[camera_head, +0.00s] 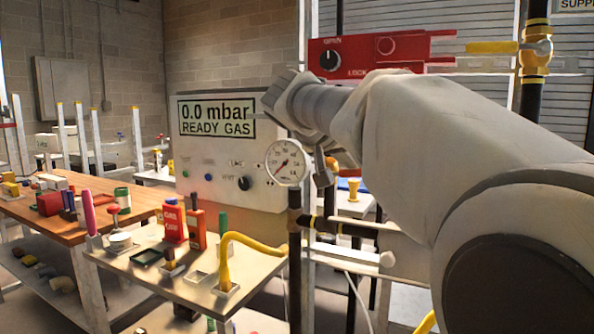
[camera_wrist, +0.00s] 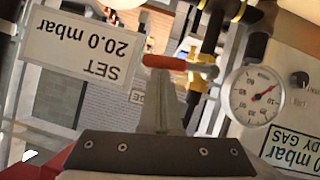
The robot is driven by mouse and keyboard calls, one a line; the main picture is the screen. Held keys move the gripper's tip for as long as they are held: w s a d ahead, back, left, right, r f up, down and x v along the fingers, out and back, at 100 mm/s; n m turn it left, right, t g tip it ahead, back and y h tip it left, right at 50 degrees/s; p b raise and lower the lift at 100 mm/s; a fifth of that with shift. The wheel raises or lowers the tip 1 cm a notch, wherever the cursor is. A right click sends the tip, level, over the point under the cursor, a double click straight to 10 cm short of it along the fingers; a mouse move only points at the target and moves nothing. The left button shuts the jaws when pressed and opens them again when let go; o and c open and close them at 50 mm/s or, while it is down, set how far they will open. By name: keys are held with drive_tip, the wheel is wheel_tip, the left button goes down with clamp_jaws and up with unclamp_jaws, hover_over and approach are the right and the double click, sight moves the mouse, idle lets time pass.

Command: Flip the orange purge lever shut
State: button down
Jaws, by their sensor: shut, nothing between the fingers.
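The orange purge lever (camera_wrist: 178,63) shows in the wrist view as a short bar lying crosswise, with a grey metal fitting at its right end. My gripper (camera_wrist: 161,76) is shut and empty, its fingertips directly below the lever in that picture. Whether they touch the lever I cannot tell. In the head view a small orange part (camera_head: 327,178) shows beside the gauge, partly hidden by my arm.
The pressure gauge (camera_wrist: 255,95) sits close right of my fingers in the wrist view. A "SET 20.0 mbar" sign (camera_wrist: 82,50) is at left. In the head view, the display panel (camera_head: 217,122) reads 0.0 mbar, above a tray (camera_head: 200,292) with tools. A yellow-handled valve (camera_head: 492,47) is upper right.

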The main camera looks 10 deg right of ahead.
drive_tip(key=shift+s+d+f+b, duration=0.15)
drive_tip(key=shift+d+f+b, duration=0.05)
drive_tip(key=shift+f+b, duration=0.3)
drive_tip(key=shift+d+f, duration=0.1)
idle(0.3)
